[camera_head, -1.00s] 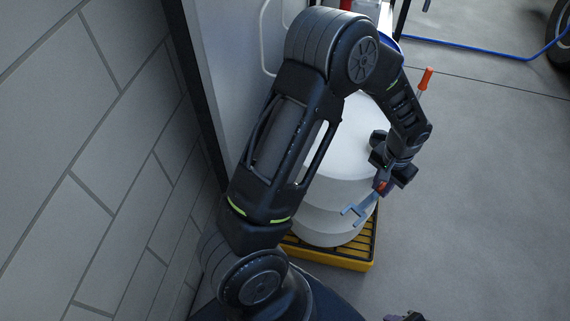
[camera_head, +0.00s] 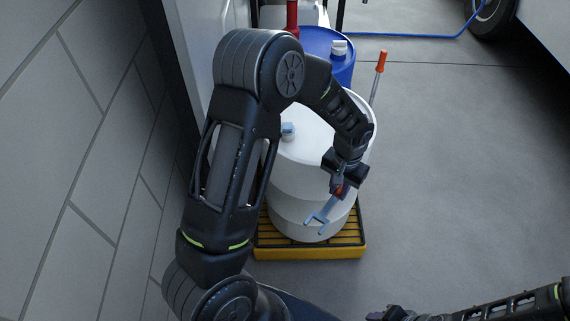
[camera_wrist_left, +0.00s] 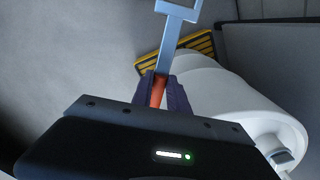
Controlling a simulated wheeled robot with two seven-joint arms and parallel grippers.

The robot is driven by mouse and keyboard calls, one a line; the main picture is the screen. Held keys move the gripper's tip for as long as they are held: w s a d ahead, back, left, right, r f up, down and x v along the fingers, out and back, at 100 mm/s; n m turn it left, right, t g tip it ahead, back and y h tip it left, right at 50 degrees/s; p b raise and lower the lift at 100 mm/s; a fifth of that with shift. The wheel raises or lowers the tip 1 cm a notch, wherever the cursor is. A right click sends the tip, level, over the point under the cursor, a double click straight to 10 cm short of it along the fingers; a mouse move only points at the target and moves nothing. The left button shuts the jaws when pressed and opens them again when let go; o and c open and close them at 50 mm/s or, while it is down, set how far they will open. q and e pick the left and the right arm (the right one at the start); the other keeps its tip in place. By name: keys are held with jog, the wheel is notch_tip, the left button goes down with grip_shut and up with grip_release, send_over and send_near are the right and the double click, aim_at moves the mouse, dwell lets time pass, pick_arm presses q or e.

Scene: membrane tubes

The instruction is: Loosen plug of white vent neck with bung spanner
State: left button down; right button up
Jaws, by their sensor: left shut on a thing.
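The bung spanner (camera_head: 319,217) has a blue-grey forked head and a red handle; it also shows in the left wrist view (camera_wrist_left: 165,55). My left gripper (camera_head: 341,186) is shut on its handle, in front of the white drum (camera_head: 295,158), with the head pointing down and left. On the drum's top, partly beside my arm, is a small white neck with a light-blue plug (camera_head: 288,131); it also shows in the left wrist view (camera_wrist_left: 280,156), apart from the spanner. My right gripper (camera_head: 388,314) is at the bottom edge, mostly cut off; its jaws are unclear.
The white drum stands on a yellow pallet with a dark grate (camera_head: 310,252). A blue drum (camera_head: 318,42) with a white-capped neck (camera_head: 339,48) is behind. An orange-handled rod (camera_head: 380,62) rises beside the white drum. A block wall is on the left; the floor at right is clear.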

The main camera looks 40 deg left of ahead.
pick_arm(q)
jog(key=shift+r, duration=0.1)
jog(key=shift+s+a+r+m, duration=0.1)
jog(key=shift+a+r+m, duration=0.25)
jog(key=shift+m, duration=0.35)
jog(key=s+a+r+m+p, duration=0.1)
jog(key=s+a+r+m, duration=0.2)
jog(key=m, duration=1)
jog(key=s+a+r+m+p, duration=0.2)
jog(key=s+a+r+m, duration=0.2)
jog(key=m, duration=1)
jog(key=a+r, duration=0.3)
jog(key=shift+s+a+r, duration=0.15)
jog(key=shift+a, duration=0.25)
